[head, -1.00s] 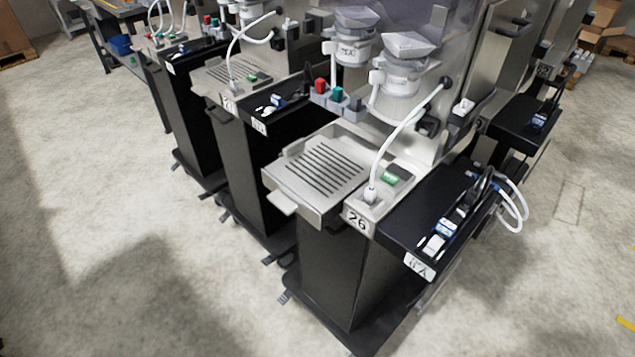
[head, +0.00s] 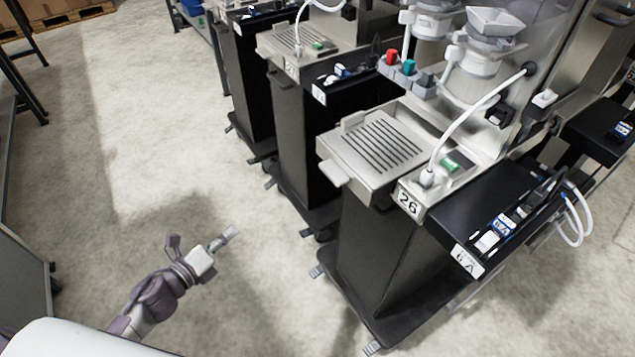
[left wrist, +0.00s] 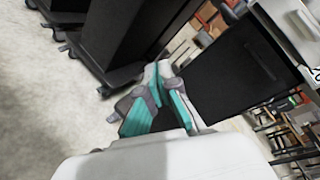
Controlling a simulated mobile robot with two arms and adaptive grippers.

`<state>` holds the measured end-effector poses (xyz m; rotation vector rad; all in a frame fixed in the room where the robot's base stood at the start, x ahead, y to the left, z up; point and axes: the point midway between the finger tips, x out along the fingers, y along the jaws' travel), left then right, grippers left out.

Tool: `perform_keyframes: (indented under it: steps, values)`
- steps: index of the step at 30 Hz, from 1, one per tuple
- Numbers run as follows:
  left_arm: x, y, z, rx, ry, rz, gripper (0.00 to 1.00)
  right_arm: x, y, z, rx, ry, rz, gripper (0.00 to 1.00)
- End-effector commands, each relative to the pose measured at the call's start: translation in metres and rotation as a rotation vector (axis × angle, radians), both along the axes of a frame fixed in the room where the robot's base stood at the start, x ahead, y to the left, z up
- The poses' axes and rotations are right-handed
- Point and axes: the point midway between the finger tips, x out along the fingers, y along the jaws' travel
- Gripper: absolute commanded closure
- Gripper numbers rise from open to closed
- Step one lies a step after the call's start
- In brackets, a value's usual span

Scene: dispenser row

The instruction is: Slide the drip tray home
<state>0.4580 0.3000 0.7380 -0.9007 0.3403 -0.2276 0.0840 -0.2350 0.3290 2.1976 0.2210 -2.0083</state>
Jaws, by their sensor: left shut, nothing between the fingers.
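The drip tray (head: 375,148) is a steel tray with dark slots on the front of the station labelled 26. It juts out over the black pedestal, with a pale tab handle (head: 334,174) at its front edge. My left gripper (head: 231,234) is in the lower left of the head view, over open floor. It is well apart from the tray, to the left of and below it. In the left wrist view the left gripper's teal-padded fingers (left wrist: 157,100) are shut with nothing between them. My right gripper is not in view.
A white hose (head: 478,108) curves down to a fitting beside the tray. A black side shelf (head: 475,215) holds small devices and cables. A neighbouring station (head: 300,40) with a similar tray stands behind. The pedestal base (head: 365,290) spreads low. Floor left of the stations is clear.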

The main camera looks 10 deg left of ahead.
Motion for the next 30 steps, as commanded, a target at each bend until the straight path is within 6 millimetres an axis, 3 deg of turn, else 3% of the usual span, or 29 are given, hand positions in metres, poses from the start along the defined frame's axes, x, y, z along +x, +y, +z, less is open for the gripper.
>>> perform_keyframes:
  steps: [1,3,6,9,13,17,30]
  values:
    - [0.001,-0.019,0.042,0.148,-0.135,-0.122,1.0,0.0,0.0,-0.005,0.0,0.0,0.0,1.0]
    - [-0.004,-0.046,0.09,0.341,-0.309,-0.261,1.0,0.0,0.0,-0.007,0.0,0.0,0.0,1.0]
    - [-0.019,-0.077,0.136,0.547,-0.505,-0.399,1.0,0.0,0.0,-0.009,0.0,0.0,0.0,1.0]
    - [-0.031,-0.094,0.16,0.665,-0.619,-0.472,1.0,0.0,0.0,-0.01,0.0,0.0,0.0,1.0]
    - [-0.033,-0.104,0.17,0.714,-0.67,-0.502,1.0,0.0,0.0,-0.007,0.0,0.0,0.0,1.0]
    - [-0.021,-0.115,0.173,0.712,-0.673,-0.5,1.0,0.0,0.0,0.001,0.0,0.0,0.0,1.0]
    - [0.043,-0.179,0.174,0.708,-0.667,-0.495,1.0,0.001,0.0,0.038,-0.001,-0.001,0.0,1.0]
